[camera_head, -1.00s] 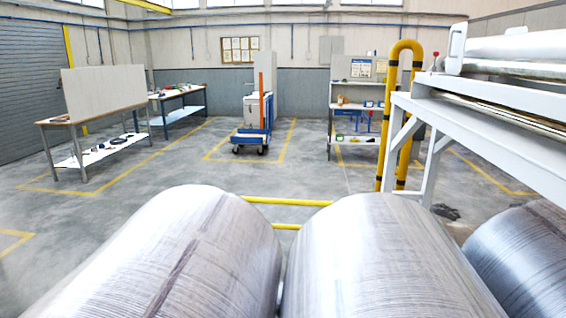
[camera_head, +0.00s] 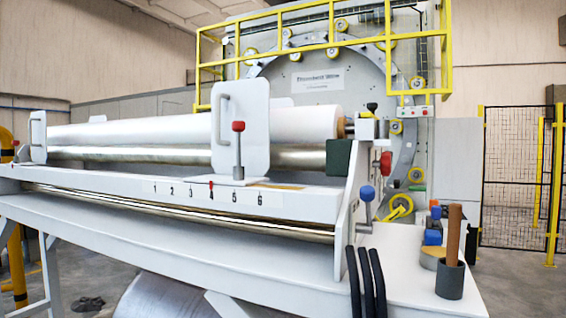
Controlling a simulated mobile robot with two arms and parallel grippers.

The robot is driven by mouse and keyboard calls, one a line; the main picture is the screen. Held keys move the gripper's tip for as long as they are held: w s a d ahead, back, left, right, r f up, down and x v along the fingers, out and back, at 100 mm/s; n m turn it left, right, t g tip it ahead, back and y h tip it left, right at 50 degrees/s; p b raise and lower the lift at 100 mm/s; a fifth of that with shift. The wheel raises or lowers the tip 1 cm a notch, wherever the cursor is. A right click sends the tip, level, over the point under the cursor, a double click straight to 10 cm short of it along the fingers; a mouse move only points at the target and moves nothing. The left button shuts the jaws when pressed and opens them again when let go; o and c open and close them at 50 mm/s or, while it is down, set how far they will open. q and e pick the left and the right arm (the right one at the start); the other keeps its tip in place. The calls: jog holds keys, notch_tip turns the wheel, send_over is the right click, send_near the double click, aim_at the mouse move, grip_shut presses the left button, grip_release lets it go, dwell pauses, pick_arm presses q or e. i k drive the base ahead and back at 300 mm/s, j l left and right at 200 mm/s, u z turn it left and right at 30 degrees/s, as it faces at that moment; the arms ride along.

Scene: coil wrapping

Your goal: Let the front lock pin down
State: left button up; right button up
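The white wrapping bench (camera_head: 150,187) stands at the left and centre, with a roll of white film (camera_head: 305,124) and a steel roller (camera_head: 120,154) on it. A pin with a red knob (camera_head: 238,128) stands upright in front of a white sliding plate (camera_head: 241,100). A pin with a blue knob (camera_head: 367,193) stands at the bench's right end plate, and a red knob (camera_head: 385,163) sits above it. I cannot tell which of these is the front lock pin. Neither of my grippers is in view.
Three black curved bars (camera_head: 366,280) stand at the bench's right front. Behind is a large ring machine (camera_head: 310,80) with yellow rails. Bare floor lies at right.

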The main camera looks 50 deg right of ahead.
aim_at(238, 126)
jog(key=z, duration=1.3)
